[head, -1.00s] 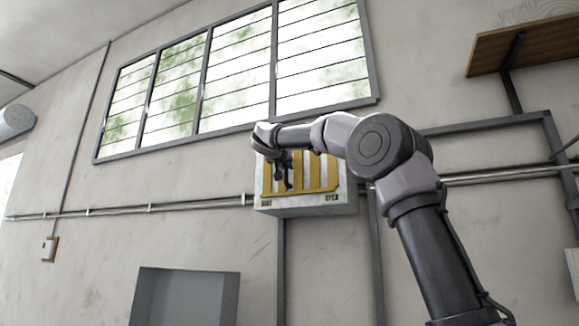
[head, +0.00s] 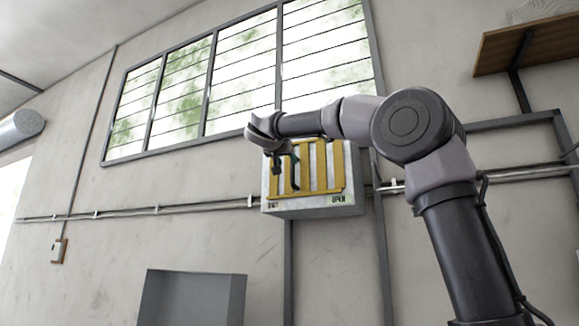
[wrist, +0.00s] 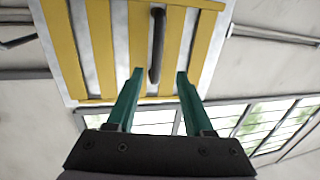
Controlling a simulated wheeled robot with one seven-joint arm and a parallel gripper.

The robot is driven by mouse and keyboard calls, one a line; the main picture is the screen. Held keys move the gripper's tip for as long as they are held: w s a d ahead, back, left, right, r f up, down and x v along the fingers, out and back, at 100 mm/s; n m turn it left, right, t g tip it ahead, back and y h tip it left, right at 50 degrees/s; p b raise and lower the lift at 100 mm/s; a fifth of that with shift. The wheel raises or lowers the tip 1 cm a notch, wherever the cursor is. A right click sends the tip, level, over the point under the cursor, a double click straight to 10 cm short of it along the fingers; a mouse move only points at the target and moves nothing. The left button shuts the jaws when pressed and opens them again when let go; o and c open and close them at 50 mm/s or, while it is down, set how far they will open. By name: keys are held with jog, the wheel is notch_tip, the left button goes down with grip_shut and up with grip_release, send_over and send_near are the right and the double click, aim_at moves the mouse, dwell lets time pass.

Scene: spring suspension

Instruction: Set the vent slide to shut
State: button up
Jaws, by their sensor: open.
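The vent (head: 312,208) is a pale box on the wall below the window, with a yellow slatted front (head: 336,170). A red SHUT label (head: 273,205) is at its lower left and a green OPEN label (head: 338,199) at its lower right. In the wrist view, a dark upright bar handle (wrist: 157,40) stands on the slatted front (wrist: 65,45). My gripper (wrist: 160,74) is open, its green fingers on either side of the handle's near end in the picture. I cannot tell whether they touch it. In the head view my gripper (head: 285,172) is before the vent's left part.
A louvred window (head: 240,80) is above the vent. Pipes (head: 130,212) run along the wall at both sides. A wooden shelf (head: 525,45) is at upper right. A grey box (head: 190,295) stands below left. The wall left of the vent is mostly clear.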

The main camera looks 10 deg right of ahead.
jog(key=shift+v, duration=1.5)
jog(key=s+d+f+n+g+y, duration=0.1)
jog(key=s+d+f+g, duration=0.1)
jog(key=s+d+f, duration=0.35)
jog(key=s+d+f+g+y, duration=0.1)
jog(key=s+d+f+g, duration=0.1)
jog(key=f, duration=0.7)
jog(key=s+d+f+n+g+y, duration=0.1)
jog(key=s+d+f+g, duration=0.1)
jog(key=s+d+f, duration=0.35)
jog(key=s+f+g+y, duration=0.1)
jog(key=s+f+y, duration=0.2)
jog(key=s+f, duration=0.5)
jog(key=s+f+m+g+y, duration=0.1)
jog(key=s+f, duration=0.6)
jog(key=f, duration=0.8)
jog(key=shift+s+f+m+g+y, duration=0.3)
jog(key=shift+s+g+y, duration=0.1)
jog(key=shift+g+y, duration=0.4)
jog(key=shift+a, duration=0.15)
